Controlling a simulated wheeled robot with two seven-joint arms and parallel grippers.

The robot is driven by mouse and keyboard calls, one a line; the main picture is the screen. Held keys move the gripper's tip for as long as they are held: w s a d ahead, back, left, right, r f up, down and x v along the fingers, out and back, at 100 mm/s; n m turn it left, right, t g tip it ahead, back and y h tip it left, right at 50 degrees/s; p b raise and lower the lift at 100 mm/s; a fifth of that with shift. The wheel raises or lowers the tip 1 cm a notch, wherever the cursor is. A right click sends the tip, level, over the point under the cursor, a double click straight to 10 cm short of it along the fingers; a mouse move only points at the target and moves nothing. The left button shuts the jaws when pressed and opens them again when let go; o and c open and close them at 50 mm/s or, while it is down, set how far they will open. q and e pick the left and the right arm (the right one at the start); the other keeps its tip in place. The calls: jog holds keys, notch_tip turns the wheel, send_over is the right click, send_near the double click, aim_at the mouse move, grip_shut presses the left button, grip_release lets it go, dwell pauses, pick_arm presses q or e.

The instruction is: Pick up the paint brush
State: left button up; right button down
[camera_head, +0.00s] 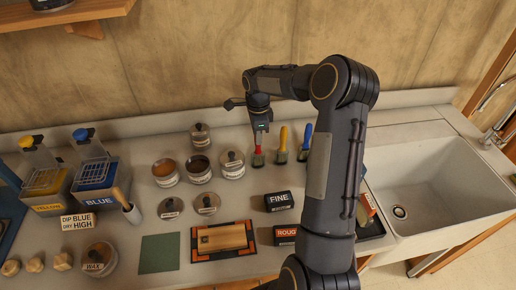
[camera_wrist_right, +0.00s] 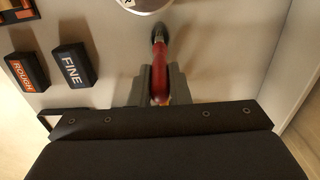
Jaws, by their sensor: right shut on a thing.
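My right gripper (camera_head: 261,135) reaches down at the back of the counter. It is shut on a red-handled tool (camera_head: 258,151), whose dark lower end is near the counter top; I cannot tell whether it touches. In the right wrist view my right gripper (camera_wrist_right: 160,85) has its grey fingers on both sides of the red handle (camera_wrist_right: 158,65), with the dark end pointing away. A yellow-handled tool (camera_head: 282,140) and a blue-handled tool (camera_head: 307,137) stand to its right. A brush with a wooden handle and pale end (camera_head: 131,213) leans by the blue container. My left gripper is out of view.
Several tins and jars, including an open brown one (camera_head: 165,171), stand left of the gripper. Blocks marked FINE (camera_head: 279,201) and ROUGH (camera_head: 285,235) lie in front. A blue container (camera_head: 95,177) stands left. A white sink (camera_head: 430,185) is at the right.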

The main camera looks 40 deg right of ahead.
jog(key=shift+r, duration=0.1)
notch_tip(320, 180, up, 10)
jog(key=shift+f, duration=0.1)
dwell(0.5)
jog(key=c, duration=2)
grip_release()
jog(key=shift+c, duration=0.2)
grip_shut()
